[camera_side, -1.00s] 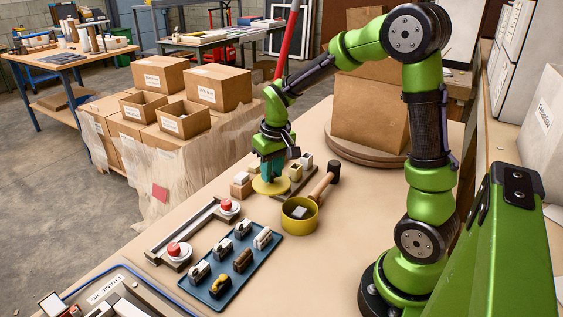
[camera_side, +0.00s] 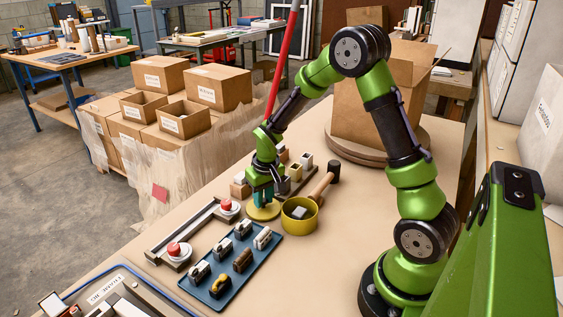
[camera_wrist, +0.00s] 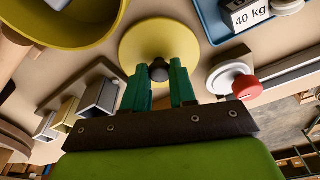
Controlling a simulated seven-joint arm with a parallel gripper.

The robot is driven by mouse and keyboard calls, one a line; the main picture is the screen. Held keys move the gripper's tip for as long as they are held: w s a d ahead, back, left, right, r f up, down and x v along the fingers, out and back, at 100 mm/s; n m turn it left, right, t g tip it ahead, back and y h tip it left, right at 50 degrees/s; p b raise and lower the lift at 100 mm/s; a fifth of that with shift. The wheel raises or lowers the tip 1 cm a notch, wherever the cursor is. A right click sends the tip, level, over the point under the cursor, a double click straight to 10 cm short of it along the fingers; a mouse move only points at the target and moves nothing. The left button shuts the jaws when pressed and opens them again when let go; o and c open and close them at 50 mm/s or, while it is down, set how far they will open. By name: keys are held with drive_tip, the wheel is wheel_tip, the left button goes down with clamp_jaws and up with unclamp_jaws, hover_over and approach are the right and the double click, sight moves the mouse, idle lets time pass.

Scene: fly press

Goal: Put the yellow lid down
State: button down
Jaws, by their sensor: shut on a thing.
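The yellow lid (camera_side: 263,211) is a round disc with a dark knob, at or just above the table, left of the yellow pot (camera_side: 300,222). My gripper (camera_side: 263,200) is over it with teal fingers pointing down. In the wrist view the lid (camera_wrist: 160,42) lies beyond the fingertips, and my gripper (camera_wrist: 160,76) is shut on its dark knob. The open pot holds a small grey block (camera_side: 299,212) and also shows in the wrist view (camera_wrist: 98,38). I cannot tell whether the lid touches the table.
A blue tray (camera_side: 262,262) with several small weights lies in front. White bases with red buttons (camera_side: 175,250) and a grey rail stand to the left. A mallet (camera_side: 323,184) lies behind the pot, and small blocks stand on a wooden holder (camera_side: 292,184) behind the lid.

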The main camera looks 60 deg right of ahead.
sight(267, 211)
drive_tip(key=shift+f, duration=0.1)
drive_tip(key=c, duration=0.9)
unclamp_jaws()
wheel_tip(267, 211, up, 12)
drive_tip(key=s, duration=0.2)
drive_tip(key=s+a+r+t+y, duration=0.1)
drive_tip(key=s+a+r+t, duration=0.1)
drive_tip(key=s+a+r, duration=0.1)
drive_tip(key=s+a+r+t, duration=0.1)
drive_tip(key=s+a+r, duration=0.3)
drive_tip(key=s, duration=0.3)
drive_tip(key=s+a+r+t+y, duration=0.1)
drive_tip(key=s+a+r+t, duration=0.1)
drive_tip(key=a, duration=0.4)
drive_tip(key=shift+s+a+r+n+t+y, duration=0.1)
drive_tip(key=shift+s+r, duration=0.1)
drive_tip(key=shift+s, duration=0.25)
drive_tip(key=shift+s+d+r+n+t+y, duration=0.1)
drive_tip(key=shift+s+r, duration=0.15)
drive_tip(key=shift+s, duration=0.25)
drive_tip(key=shift+s+a+r+n+t+y, duration=0.1)
drive_tip(key=shift+s+r, duration=0.1)
drive_tip(key=shift+s, duration=0.25)
